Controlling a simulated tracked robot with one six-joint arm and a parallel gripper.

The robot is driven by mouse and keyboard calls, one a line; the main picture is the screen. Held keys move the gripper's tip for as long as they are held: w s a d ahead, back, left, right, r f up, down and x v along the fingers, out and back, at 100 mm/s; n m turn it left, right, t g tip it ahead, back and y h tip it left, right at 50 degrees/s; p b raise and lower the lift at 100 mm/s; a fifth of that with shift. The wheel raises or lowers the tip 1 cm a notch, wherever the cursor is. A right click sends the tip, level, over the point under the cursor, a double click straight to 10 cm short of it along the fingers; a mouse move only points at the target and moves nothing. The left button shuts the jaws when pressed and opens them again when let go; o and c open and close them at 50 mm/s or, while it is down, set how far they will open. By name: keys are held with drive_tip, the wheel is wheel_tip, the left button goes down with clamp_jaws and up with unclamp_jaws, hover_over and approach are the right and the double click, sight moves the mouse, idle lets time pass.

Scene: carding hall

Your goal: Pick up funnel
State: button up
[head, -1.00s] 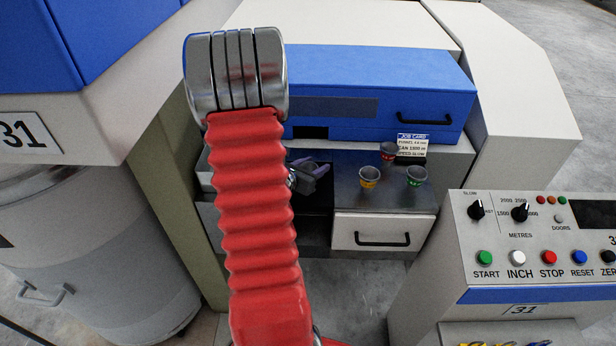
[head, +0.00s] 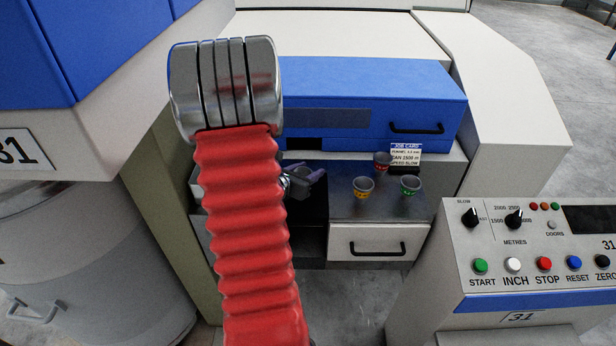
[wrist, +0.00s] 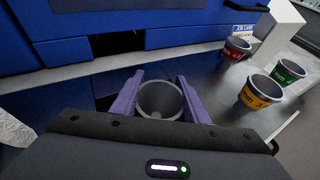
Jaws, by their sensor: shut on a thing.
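My gripper (head: 307,172) is at the left end of the grey metal shelf, partly behind my red arm in the head view. In the wrist view its purple fingers (wrist: 160,88) are closed on both sides of a grey funnel (wrist: 160,101), whose round open mouth shows between them. Its band and lower part are hidden. Three other grey funnels stand upright on the shelf to the right: one with a red band (wrist: 236,51), one with a yellow band (wrist: 257,93) and one with a green band (wrist: 287,73). They stand apart from my gripper.
A job card (head: 406,154) stands behind the funnels. A blue cover (head: 370,95) with a black handle rises behind the shelf (head: 345,205). A white drawer (head: 375,243) is under it. A control panel (head: 535,240) with buttons stands at the right front.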

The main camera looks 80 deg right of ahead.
wheel_tip(320, 180, up, 16)
drive_tip(key=shift+f, duration=0.15)
idle(0.3)
drive_tip(key=shift+s, duration=0.1)
idle(0.5)
